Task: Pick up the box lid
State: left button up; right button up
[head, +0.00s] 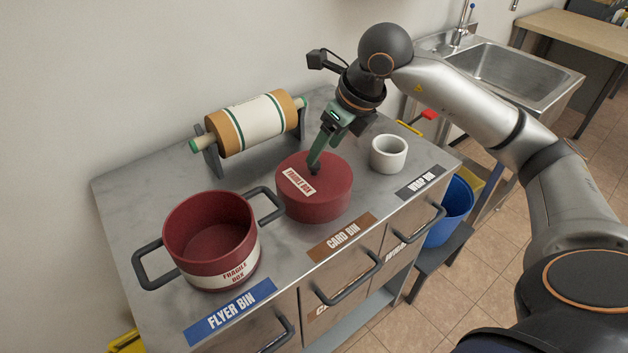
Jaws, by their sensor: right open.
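The box lid (325,203) is a dark red round lid with a white "FRAGILE BOX" label and a small dark knob on top. It rests on the metal counter, right of the pot. The red pot (212,240), labelled "FRAGILE BOX", stands open and empty with two dark side handles. My right gripper (316,165) points down over the lid's top, at its knob. It is open, with the fingertips around or just beside the knob; I cannot tell whether they touch it. My left gripper is not in view.
A paper roll on a stand (250,125) is behind the lid. A white cup (388,154) stands right of the lid. Drawers labelled flyer, card and wrap line the counter (130,205) front. A sink (505,70) and a blue bucket (450,212) are at the right.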

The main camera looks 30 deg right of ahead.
aim_at(317, 164)
jog(key=shift+x, duration=2.7)
jog(key=shift+w, duration=0.1)
grip_shut()
